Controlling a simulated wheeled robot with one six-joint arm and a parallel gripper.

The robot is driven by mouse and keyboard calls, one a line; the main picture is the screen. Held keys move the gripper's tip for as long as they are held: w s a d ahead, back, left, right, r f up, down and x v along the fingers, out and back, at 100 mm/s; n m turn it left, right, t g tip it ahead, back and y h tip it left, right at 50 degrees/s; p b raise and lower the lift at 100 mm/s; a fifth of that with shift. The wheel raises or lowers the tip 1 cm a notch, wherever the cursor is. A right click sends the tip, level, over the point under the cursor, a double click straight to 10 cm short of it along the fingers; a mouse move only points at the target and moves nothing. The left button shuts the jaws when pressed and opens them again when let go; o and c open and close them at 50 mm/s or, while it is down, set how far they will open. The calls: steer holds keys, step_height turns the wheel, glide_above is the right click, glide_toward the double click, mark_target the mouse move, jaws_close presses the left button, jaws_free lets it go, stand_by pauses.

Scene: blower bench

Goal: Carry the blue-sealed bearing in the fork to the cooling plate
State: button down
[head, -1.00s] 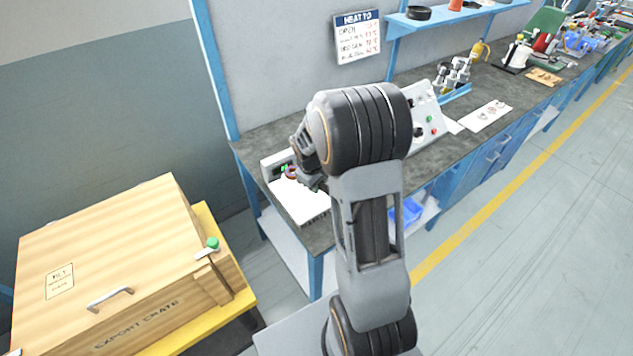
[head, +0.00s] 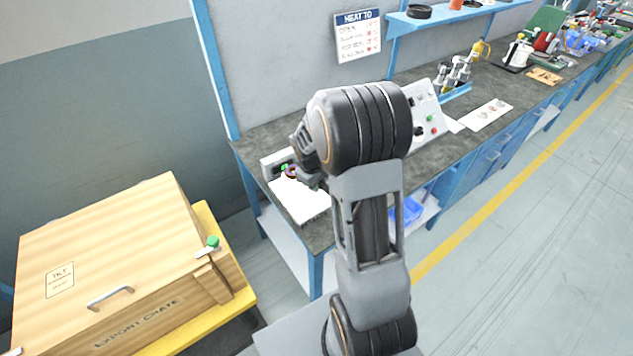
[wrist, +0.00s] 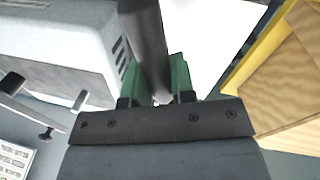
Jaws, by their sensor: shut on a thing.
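My gripper (wrist: 160,92) has green jaws shut on a dark round bar (wrist: 148,45), which looks like the fork's handle. In the head view my gripper is mostly hidden behind my arm, at the left end of the bench. A small dark ring (head: 291,171), which may be the bearing, shows just left of it over the bench end. Its blue seal cannot be made out. A bright white plate (head: 298,203), probably the cooling plate, lies below the ring. I cannot tell if the ring touches it.
A wooden export crate (head: 110,265) stands on a yellow base at the left. A grey control box (head: 425,112), a tool holder (head: 455,88) and a white sheet (head: 487,115) are on the bench (head: 400,160) at the right. A sign hangs on the wall behind.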

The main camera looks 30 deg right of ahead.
mark_target(318, 199)
steer(key=shift+f+b, duration=0.3)
steer(key=shift+f+b, duration=1.85)
steer(key=shift+f, duration=0.5)
steer(key=shift+f, duration=0.2)
steer(key=c, duration=0.9)
jaws_free()
step_height(318, 199, up, 14)
steer(key=s+a, duration=0.1)
steer(key=a, duration=0.1)
steer(key=s+a+m+t, duration=0.1)
steer(key=s+a, duration=0.2)
steer(key=s, duration=0.2)
steer(key=s+a+r+m+t+y, duration=0.1)
steer(key=s+a, duration=0.2)
steer(key=s, duration=0.2)
steer(key=s+a+r+m+y, duration=0.1)
steer(key=s+a+m, duration=0.1)
steer(key=s+a, duration=0.2)
steer(key=shift+s+a+r+t, duration=0.1)
steer(key=shift+s+r+t, duration=0.05)
steer(key=shift+s+t, duration=0.35)
